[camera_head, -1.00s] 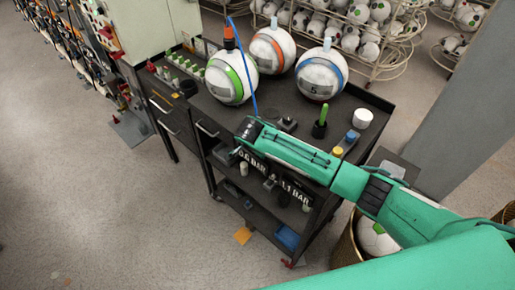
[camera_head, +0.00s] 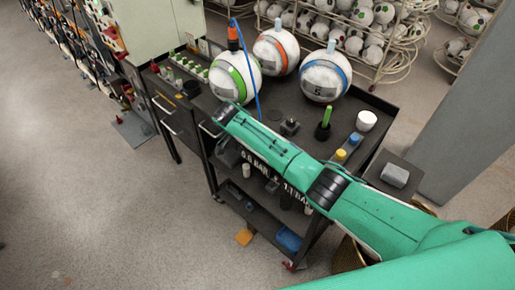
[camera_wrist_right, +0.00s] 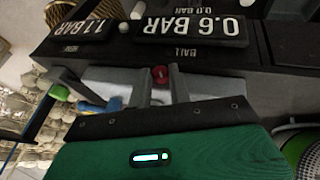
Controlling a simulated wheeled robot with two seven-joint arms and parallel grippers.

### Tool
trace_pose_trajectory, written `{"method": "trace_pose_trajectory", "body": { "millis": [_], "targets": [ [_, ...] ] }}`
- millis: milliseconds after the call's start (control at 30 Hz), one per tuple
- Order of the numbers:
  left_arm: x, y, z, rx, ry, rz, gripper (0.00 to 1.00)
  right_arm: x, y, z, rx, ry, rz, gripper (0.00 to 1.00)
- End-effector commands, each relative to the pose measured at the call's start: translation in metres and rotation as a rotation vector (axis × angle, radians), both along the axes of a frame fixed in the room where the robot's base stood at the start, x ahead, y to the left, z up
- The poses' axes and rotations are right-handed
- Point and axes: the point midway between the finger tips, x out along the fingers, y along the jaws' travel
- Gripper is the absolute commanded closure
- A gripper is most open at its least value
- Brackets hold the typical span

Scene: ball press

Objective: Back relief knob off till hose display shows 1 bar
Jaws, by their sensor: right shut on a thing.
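In the right wrist view a small red knob (camera_wrist_right: 160,75) sits on the front of the dark cart, between the two fingers of my right gripper (camera_wrist_right: 161,88), which is shut on it. Two black displays appear upside down: one reads 0.6 BAR (camera_wrist_right: 190,29) with BALL marked by it, the other reads 1.1 BAR (camera_wrist_right: 80,30), its small label hard to read. In the head view the displays 0.6 BAR (camera_head: 259,163) and 1.1 BAR (camera_head: 297,192) are partly covered by my right arm. The knob and fingertips are hidden there. My left gripper is out of view.
On the cart top stand a green-striped ball (camera_head: 233,78) with a blue hose (camera_head: 249,55), an orange-striped ball (camera_head: 276,52) and a blue-striped ball (camera_head: 324,76). A green-handled tool (camera_head: 325,122) and a white cup (camera_head: 366,121) stand at the right. The floor at left is clear.

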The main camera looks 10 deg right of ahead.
Motion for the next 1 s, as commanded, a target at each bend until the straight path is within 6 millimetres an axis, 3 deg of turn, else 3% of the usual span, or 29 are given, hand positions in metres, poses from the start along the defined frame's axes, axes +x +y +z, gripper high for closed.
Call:
{"method": "trace_pose_trajectory", "body": {
  "millis": [367, 400, 500, 833, 1000],
  "targets": [
    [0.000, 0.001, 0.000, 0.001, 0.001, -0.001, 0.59, 0.000, -0.001, -0.001, -0.005, 0.004, -0.002, 1.00],
    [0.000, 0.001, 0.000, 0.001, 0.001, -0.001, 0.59, 0.000, -0.001, -0.001, -0.005, 0.004, -0.002, 0.75],
    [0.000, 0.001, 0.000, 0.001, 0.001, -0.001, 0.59, 0.000, -0.001, -0.001, -0.004, 0.003, -0.002, 0.59],
    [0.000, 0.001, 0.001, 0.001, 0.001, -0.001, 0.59, 0.000, 0.002, 0.003, -0.002, 0.001, 0.000, 0.59],
    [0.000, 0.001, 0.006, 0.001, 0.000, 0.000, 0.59, 0.001, 0.013, 0.025, -0.001, 0.000, 0.001, 0.59]
  ]
}}
